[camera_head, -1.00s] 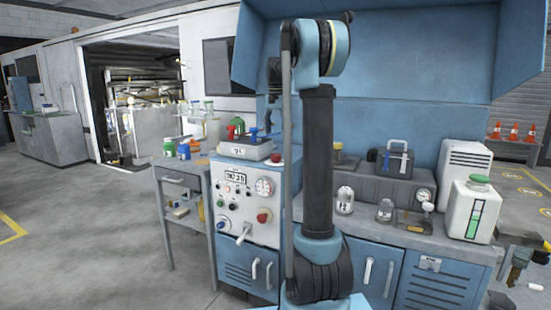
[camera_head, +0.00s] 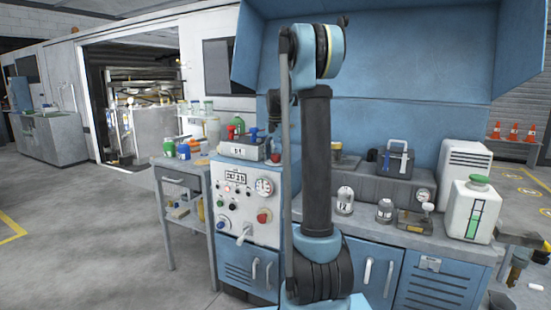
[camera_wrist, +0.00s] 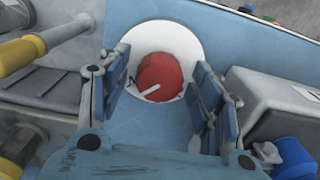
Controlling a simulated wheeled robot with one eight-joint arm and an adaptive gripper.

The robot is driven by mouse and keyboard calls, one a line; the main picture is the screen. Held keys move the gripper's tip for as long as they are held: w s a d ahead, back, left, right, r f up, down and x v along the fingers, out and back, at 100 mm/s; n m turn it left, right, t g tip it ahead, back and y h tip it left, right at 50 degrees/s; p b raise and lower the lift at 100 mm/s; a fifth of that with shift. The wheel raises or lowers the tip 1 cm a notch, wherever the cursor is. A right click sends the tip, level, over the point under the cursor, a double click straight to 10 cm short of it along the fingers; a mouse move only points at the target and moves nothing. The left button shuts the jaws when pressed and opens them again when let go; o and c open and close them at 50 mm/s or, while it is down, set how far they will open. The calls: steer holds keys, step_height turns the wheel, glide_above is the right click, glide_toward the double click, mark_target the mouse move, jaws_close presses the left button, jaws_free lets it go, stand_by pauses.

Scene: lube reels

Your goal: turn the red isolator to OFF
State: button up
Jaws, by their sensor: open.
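In the wrist view, a round red knob (camera_wrist: 160,76) sits on a white disc (camera_wrist: 190,40) on a blue surface. A pale bar on the knob slants down to the left. My gripper (camera_wrist: 163,74) is open, with one blue finger on each side of the knob; I see no clear contact. In the head view my upright arm hides the area behind it, and the white disc is not visible there. A different-looking red button (camera_head: 264,216) shows on the grey control panel (camera_head: 238,205).
In the wrist view, a yellow-handled tool (camera_wrist: 20,52) lies at the left, and a grey box (camera_wrist: 280,108) and blue cylinder (camera_wrist: 293,158) stand close at the right. The blue bench (camera_head: 450,255) carries several bottles and a white container (camera_head: 470,212).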

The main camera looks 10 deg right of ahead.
steer(key=c, duration=1.1)
steer(key=shift+o, duration=0.2)
steer(key=shift+n, duration=0.3)
steer(key=n, duration=1.2)
steer(key=shift+n, duration=2.6)
